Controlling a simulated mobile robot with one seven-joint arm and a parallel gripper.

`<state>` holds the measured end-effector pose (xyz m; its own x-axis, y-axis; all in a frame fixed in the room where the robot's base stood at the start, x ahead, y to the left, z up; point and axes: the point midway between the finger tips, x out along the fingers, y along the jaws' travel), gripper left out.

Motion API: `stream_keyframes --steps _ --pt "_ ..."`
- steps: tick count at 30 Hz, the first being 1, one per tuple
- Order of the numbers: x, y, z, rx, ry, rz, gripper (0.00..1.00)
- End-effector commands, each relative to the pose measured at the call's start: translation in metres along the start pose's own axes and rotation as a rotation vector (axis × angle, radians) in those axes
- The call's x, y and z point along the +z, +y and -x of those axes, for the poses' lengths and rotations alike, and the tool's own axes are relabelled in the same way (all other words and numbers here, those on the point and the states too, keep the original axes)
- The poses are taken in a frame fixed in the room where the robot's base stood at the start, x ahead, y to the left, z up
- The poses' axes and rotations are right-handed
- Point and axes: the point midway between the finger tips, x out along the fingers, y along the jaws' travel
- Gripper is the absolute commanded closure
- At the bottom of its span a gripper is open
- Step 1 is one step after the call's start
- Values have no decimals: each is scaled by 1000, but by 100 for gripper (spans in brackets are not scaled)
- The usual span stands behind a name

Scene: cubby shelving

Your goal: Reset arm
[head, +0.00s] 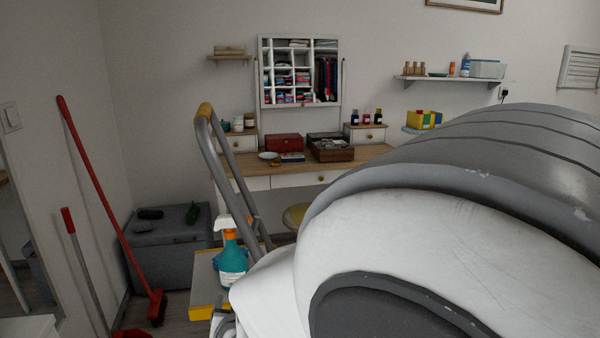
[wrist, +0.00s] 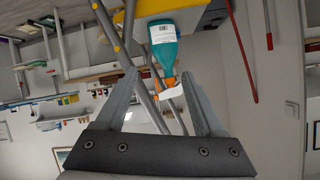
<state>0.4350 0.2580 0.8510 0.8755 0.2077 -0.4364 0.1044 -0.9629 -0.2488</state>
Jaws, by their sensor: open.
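My gripper (wrist: 160,76) is open in the wrist view, its two grey fingers spread apart. I see nothing held between them. A teal spray bottle (wrist: 163,45) with a white and orange head shows beyond the fingertips, upside down in this view. In the head view the same bottle (head: 232,264) stands on a yellow-edged step ladder (head: 204,290). My own white and grey arm fills the lower right of the head view. My gripper cannot be made out there.
The ladder's grey rail (head: 222,160) rises beside the bottle. A red broom (head: 110,205) leans at the left, near a grey storage box (head: 168,250).

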Motion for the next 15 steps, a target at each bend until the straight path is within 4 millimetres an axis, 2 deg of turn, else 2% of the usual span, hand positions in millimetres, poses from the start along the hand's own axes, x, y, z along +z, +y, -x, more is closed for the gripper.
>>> stream_keyframes --steps 1,8,15 --pt "-11 9 4 -13 -36 -33 30" --pt "-38 42 41 -86 -214 -74 30" --pt "-57 92 105 -85 -348 -27 30"
